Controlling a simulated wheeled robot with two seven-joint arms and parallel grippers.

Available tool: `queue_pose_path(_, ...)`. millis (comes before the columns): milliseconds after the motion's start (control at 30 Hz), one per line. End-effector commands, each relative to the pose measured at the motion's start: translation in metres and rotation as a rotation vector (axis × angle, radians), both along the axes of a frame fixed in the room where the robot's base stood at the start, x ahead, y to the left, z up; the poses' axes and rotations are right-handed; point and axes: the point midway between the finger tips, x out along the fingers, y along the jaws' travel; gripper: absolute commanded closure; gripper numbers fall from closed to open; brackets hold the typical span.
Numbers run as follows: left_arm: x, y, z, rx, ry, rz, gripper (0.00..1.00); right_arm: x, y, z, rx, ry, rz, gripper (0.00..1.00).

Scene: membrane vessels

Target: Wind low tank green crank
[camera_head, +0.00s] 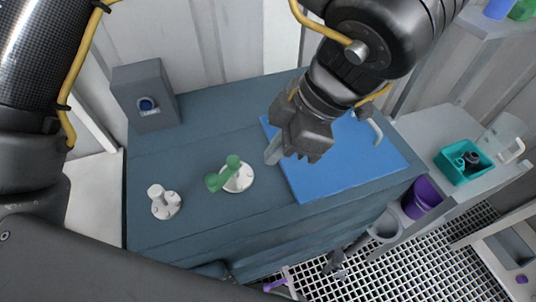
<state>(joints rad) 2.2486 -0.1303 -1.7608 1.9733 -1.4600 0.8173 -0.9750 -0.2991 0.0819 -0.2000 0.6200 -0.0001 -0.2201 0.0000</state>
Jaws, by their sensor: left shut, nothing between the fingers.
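The green crank (224,174) stands on a round white base (240,181) on top of the low blue-grey tank (200,225). Its green arm reaches to the left of the base, with one upright post at the right and a knob at the left end. My left gripper (290,153) is above the tank top, up and right of the crank and apart from it. Its jaws are shut and empty, pointing down over the left edge of the blue panel. My right gripper is not in view.
A white fitting (164,202) stands left of the crank. A grey box with a blue round part (146,104) is at the back left. A bright blue panel (350,165) with a pale handle (375,131) lies right. A teal bin (463,160) and purple container (421,197) are farther right.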

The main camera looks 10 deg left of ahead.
Motion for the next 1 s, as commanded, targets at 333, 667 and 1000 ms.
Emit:
queue_pose_path(333,0.042,0.039,0.008,-0.070,0.016,0.297,0.59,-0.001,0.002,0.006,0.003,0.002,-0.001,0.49)
queue_pose_path(667,0.073,0.067,0.010,-0.055,-0.040,0.730,0.52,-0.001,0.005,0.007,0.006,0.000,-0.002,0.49)
queue_pose_path(1000,0.062,0.074,-0.020,-0.053,-0.035,0.727,0.52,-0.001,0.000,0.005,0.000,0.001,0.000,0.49)
